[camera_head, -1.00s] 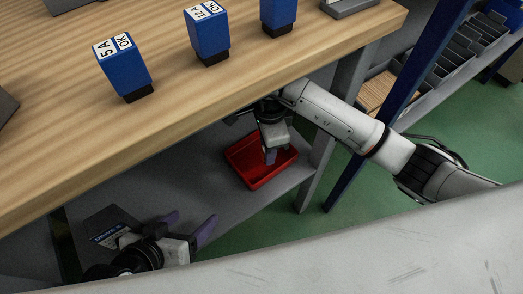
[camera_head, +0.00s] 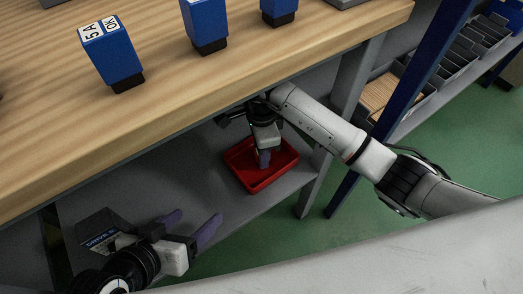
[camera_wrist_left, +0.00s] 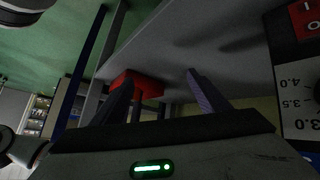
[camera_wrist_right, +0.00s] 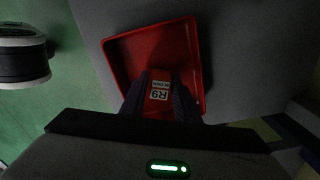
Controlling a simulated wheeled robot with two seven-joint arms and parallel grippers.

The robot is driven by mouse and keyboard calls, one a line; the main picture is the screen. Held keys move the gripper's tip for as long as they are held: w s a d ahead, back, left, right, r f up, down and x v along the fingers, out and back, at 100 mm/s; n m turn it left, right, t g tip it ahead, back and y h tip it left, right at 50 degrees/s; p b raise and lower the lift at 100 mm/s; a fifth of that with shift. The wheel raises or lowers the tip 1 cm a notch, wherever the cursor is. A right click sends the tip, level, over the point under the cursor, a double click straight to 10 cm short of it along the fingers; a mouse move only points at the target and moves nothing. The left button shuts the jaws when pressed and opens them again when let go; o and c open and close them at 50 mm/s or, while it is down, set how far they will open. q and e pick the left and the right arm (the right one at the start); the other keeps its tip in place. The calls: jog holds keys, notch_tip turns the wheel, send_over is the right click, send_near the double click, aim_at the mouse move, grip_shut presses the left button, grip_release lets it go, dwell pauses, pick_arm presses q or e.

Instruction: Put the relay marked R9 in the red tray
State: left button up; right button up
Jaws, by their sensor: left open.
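The relay marked R9 (camera_wrist_right: 160,90) shows its white label in the right wrist view, between the fingers of my right gripper (camera_wrist_right: 162,82). The fingers lie close along both its sides, and the gripper looks shut on it. They are over the red tray (camera_wrist_right: 120,52); whether the relay touches the tray floor I cannot tell. In the head view my right gripper (camera_head: 264,160) points down into the red tray (camera_head: 247,180), hiding the relay. My left gripper (camera_head: 195,227) is open and empty, left of the tray. The tray also shows in the left wrist view (camera_wrist_left: 150,88).
The tray stands on a grey lower shelf (camera_head: 150,175) under the wooden bench top (camera_head: 180,95). Several blue units, one marked 5A (camera_head: 112,55), stand on the bench. A dark box labelled DRIVE (camera_head: 97,232) is beside my left gripper. A bench leg (camera_head: 312,190) is right of the tray.

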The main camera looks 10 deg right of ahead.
pick_arm(q)
jog(key=shift+r, duration=0.1)
pick_arm(e)
jog(key=shift+o, duration=0.9)
jog(key=shift+r, duration=0.1)
